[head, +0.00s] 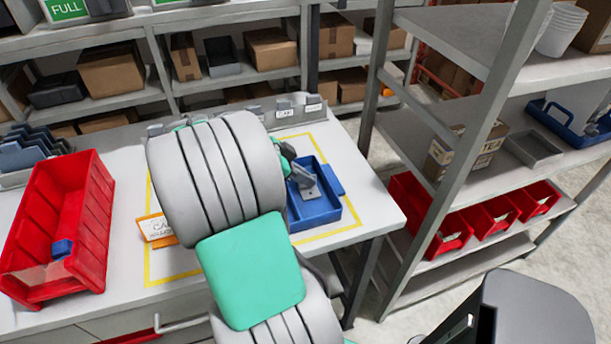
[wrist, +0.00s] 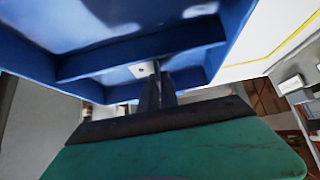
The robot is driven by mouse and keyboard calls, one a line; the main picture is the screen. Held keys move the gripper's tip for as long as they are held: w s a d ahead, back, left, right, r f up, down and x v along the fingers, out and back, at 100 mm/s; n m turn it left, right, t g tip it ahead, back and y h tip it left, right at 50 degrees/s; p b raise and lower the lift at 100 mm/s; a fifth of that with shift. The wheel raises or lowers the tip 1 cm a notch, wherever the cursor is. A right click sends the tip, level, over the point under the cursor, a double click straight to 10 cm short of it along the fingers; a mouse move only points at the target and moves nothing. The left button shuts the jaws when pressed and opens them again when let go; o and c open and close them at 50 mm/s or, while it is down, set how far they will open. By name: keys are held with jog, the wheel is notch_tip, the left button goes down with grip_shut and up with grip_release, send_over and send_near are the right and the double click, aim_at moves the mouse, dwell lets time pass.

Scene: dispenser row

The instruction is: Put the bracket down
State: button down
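The grey metal bracket (head: 309,187) is in the blue tray (head: 318,214), at the right of the workbench. Its flat foot is low in the tray; I cannot tell whether it touches the floor. My gripper (head: 297,172) reaches into the tray from the upper left, partly hidden by my arm. In the wrist view its two dark fingers (wrist: 157,90) are close together on the bracket's upright part. A small piece of the bracket's foot (wrist: 143,69) with a hole shows past the fingertips, against the blue tray (wrist: 80,62).
A yellow outline (head: 350,229) surrounds the tray on the bench. A red bin (head: 62,220) with a blue part stands at the left. An orange-edged label card (head: 157,229) is beside my arm. A grey shelf rack (head: 455,160) stands close on the right.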

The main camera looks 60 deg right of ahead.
jog(key=shift+f, duration=0.2)
jog(key=c, duration=1.6)
grip_release()
jog(key=shift+r, duration=0.1)
jog(key=shift+r, duration=0.2)
jog(key=p+v, duration=0.1)
jog(key=v, duration=1.1)
jog(key=shift+f, duration=0.1)
